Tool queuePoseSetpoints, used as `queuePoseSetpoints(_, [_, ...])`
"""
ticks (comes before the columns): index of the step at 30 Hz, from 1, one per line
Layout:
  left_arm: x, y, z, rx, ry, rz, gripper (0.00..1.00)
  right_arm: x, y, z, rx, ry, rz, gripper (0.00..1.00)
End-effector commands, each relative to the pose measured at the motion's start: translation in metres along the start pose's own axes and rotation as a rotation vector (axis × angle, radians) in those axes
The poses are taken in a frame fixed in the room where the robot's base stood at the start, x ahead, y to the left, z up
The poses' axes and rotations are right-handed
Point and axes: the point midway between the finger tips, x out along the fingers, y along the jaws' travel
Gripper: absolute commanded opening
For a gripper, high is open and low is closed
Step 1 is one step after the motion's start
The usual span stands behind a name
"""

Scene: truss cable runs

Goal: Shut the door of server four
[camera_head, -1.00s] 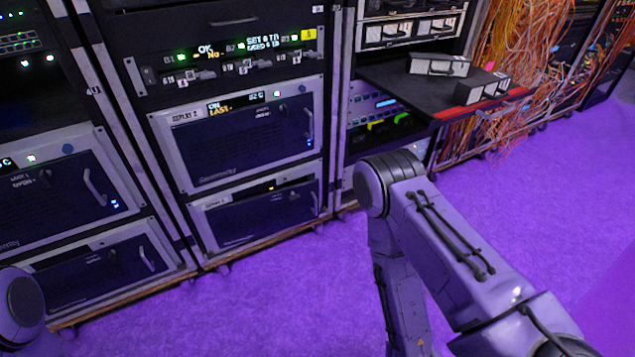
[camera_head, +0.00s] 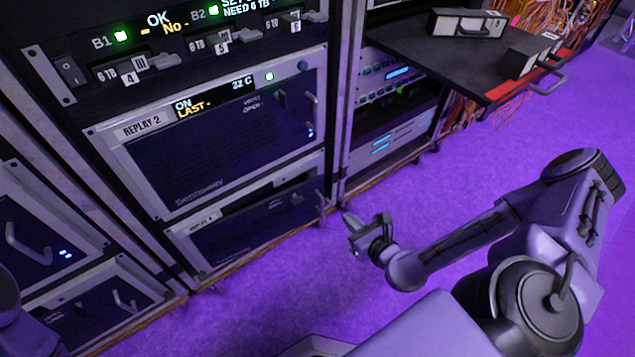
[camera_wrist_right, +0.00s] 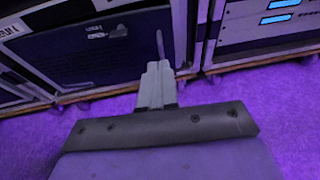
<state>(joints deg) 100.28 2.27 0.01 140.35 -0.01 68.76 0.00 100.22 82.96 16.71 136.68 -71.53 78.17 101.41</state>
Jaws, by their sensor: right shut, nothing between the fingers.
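The server labelled REPLAY 4 (camera_head: 250,222) is the lowest unit in the middle rack. Its dark front has a handle at the right side, and a dark strip runs along its top edge. I cannot tell how far its door stands open. In the right wrist view its front (camera_wrist_right: 95,62) and upright handle lie just beyond my fingers. My right gripper (camera_head: 350,221) is shut and empty, low over the floor, right of and in front of this server, apart from it in the head view. It also shows in the right wrist view (camera_wrist_right: 157,70). My left gripper is out of view.
The REPLAY 2 server (camera_head: 225,150) sits directly above. A black shelf (camera_head: 440,55) with a red front edge and small boxes juts out at the upper right. Another rack unit (camera_head: 385,135) stands to the right. The purple floor (camera_head: 480,175) is clear in front.

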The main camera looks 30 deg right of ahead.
Motion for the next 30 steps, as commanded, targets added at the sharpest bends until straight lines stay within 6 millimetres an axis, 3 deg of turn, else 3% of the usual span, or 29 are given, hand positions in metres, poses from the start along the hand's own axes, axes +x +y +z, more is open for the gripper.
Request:
queuePoseSetpoints(5, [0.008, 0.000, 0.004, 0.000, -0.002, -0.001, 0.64, 0.014, -0.008, 0.001, 0.035, -0.024, -0.017, 0.00])
queuePoseSetpoints(17, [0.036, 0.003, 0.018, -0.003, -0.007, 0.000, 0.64, 0.098, -0.011, 0.000, 0.034, -0.020, -0.020, 0.00])
queuePoseSetpoints(21, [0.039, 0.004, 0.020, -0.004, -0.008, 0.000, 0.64, 0.120, -0.011, 0.010, 0.035, -0.021, -0.021, 0.00])
queuePoseSetpoints(30, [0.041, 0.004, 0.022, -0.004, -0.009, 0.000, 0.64, 0.135, -0.011, 0.017, 0.036, -0.018, -0.019, 0.00])
